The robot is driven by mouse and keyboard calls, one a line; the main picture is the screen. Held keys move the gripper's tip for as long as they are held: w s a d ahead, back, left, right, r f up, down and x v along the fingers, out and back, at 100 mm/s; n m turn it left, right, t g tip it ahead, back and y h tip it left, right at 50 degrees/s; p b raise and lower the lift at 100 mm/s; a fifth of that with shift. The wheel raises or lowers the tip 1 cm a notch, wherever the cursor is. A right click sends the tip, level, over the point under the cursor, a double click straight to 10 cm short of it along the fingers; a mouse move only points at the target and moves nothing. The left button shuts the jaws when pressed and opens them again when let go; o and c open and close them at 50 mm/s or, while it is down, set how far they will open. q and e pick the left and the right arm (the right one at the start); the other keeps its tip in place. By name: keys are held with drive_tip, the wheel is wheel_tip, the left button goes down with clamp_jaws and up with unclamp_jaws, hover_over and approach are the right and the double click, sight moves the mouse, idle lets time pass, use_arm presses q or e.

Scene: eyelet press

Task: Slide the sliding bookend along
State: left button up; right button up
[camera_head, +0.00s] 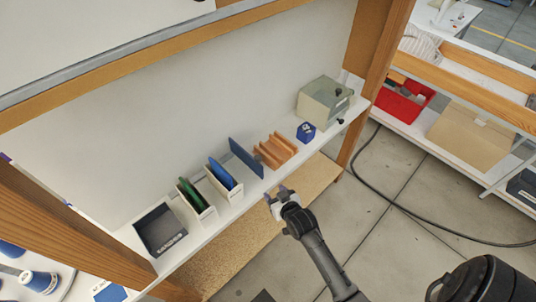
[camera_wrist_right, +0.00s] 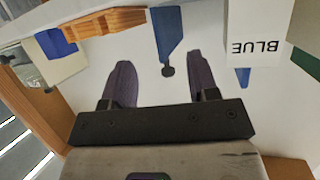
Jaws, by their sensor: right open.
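The sliding bookend looks to be the upright blue plate (camera_head: 246,157) on the white shelf, between the holder with blue items and the wooden rack. In the right wrist view the blue plate (camera_wrist_right: 167,32) has a dark round knob (camera_wrist_right: 168,71) at its near end. My right gripper (camera_head: 279,193) is in front of the shelf edge, just to the right of the plate. Its two dark fingers (camera_wrist_right: 158,82) are open and empty. The knob shows between their tips in the wrist view; no contact shows. My left gripper is not in view.
Left of the plate stand a white holder with blue items (camera_head: 223,178), one with green items (camera_head: 194,200) and a dark grey bin (camera_head: 160,229). To the right are a wooden rack (camera_head: 275,150), a small blue box (camera_head: 306,132) and a grey-green box (camera_head: 324,101).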

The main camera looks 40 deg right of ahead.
sight(260, 160)
wheel_tip(260, 160, up, 5)
drive_tip(key=w+t+h, duration=0.1)
drive_tip(key=t, duration=0.3)
drive_tip(key=x, duration=1.4)
drive_tip(key=shift+d+r+b, duration=0.35)
drive_tip(key=shift+r, duration=0.1)
drive_tip(key=shift+s, duration=0.15)
drive_tip(key=shift+c, duration=0.5)
clamp_jaws()
